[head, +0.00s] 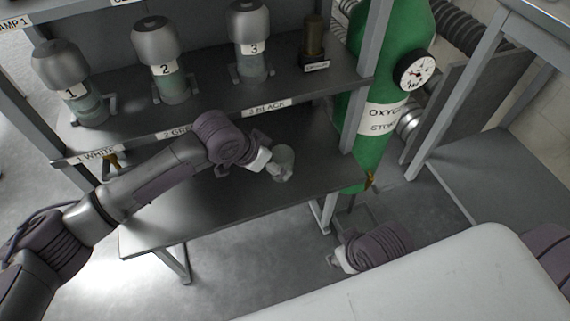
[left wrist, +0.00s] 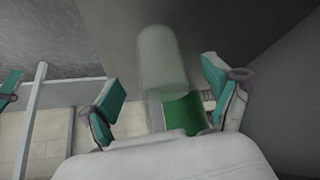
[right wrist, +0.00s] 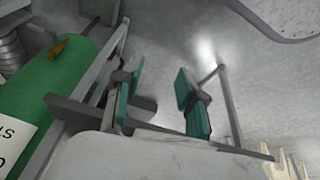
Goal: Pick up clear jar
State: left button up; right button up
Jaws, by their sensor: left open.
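The clear jar (head: 286,157) stands on the lower shelf, near its right end. In the left wrist view the jar (left wrist: 162,62) is a pale, see-through cylinder ahead of and between the fingers. My left gripper (head: 270,170) is open with its fingertips at the jar's near left side. The left wrist view shows its teal finger pads (left wrist: 163,95) spread apart, with the jar not clamped. In the head view the fingers hide the jar's lower part. My right gripper (right wrist: 160,92) is open and empty, low near the floor right of the shelf; it also shows in the head view (head: 335,262).
A green oxygen cylinder (head: 375,150) stands just right of the shelf. The lower shelf (head: 215,205) is bare in front.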

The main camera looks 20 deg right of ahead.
pick_arm(q)
jog(key=b+x, duration=0.1)
jog(key=x, duration=0.4)
jog(key=shift+f+b, duration=0.15)
jog(key=shift+b, duration=0.2)
jog(key=shift+w+d+f, duration=0.1)
jog(key=shift+d+f, duration=0.2)
jog(key=shift+f, duration=0.15)
jog(key=c, duration=1.3)
jog(key=shift+c, duration=0.2)
pick_arm(e)
jog(key=shift+w+a+f+t, duration=0.25)
jog(key=shift+w+f+t, duration=0.15)
jog(key=shift+w+f, duration=0.3)
pick_arm(q)
jog(key=shift+r, duration=0.1)
pick_arm(e)
jog(key=shift+r, duration=0.1)
